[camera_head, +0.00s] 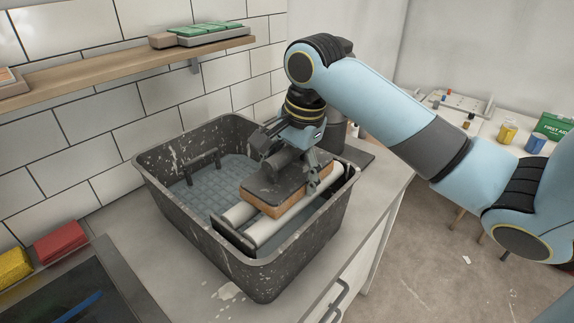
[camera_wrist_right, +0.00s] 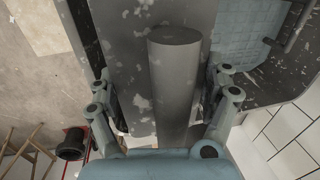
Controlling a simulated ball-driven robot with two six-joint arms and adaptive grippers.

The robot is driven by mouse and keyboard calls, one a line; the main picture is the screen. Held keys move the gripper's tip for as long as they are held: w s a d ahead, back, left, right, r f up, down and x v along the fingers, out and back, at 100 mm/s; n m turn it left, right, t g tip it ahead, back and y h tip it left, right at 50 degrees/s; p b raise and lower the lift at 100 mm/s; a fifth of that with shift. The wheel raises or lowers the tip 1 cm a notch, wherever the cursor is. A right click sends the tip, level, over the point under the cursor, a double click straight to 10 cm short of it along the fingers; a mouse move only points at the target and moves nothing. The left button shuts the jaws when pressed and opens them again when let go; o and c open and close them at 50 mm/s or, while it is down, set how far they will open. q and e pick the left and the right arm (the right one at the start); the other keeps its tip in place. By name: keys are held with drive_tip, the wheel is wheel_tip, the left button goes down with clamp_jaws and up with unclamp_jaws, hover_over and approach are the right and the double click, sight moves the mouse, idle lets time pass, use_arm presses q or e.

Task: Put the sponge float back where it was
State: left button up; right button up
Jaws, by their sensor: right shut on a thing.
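The sponge float has a dark plate, an orange-brown sponge (camera_head: 262,204) beneath and a grey cylindrical handle. It lies flat over the pale rollers (camera_head: 280,220) of the dark wash tub (camera_head: 290,269); I cannot tell whether it touches them. My right gripper (camera_head: 290,160) is shut on the float's handle from above. In the right wrist view the handle (camera_wrist_right: 174,85) runs between the fingers of the right gripper (camera_wrist_right: 168,105), with the speckled plate behind it. Part of the handle is hidden by the gripper in the head view. My left gripper is not in view.
The tub holds bluish water (camera_head: 215,178) and stands on a grey counter (camera_head: 135,230). A wooden shelf (camera_head: 120,66) above carries green tiles (camera_head: 210,31). Yellow (camera_head: 14,268) and red (camera_head: 60,242) blocks lie at left. A white side table (camera_head: 490,130) stands at the right.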

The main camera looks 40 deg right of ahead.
sight(299, 176)
drive_tip(key=shift+s+a, duration=0.2)
drive_tip(key=shift+s, duration=0.05)
drive_tip(key=shift+s+a, duration=0.1)
drive_tip(key=shift+s, duration=0.05)
drive_tip(key=o, duration=1)
drive_tip(key=shift+o, duration=0.9)
drive_tip(key=shift+w+f, duration=0.1)
drive_tip(key=shift+w, duration=0.1)
drive_tip(key=shift+d, duration=0.2)
drive_tip(key=shift+s+a, duration=0.1)
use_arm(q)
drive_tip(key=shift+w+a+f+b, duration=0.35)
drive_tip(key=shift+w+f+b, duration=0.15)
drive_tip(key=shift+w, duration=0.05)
use_arm(e)
wheel_tip(299, 176, up, 11)
drive_tip(key=s, duration=0.1)
drive_tip(key=shift+s+f, duration=0.2)
drive_tip(key=shift+s, duration=0.2)
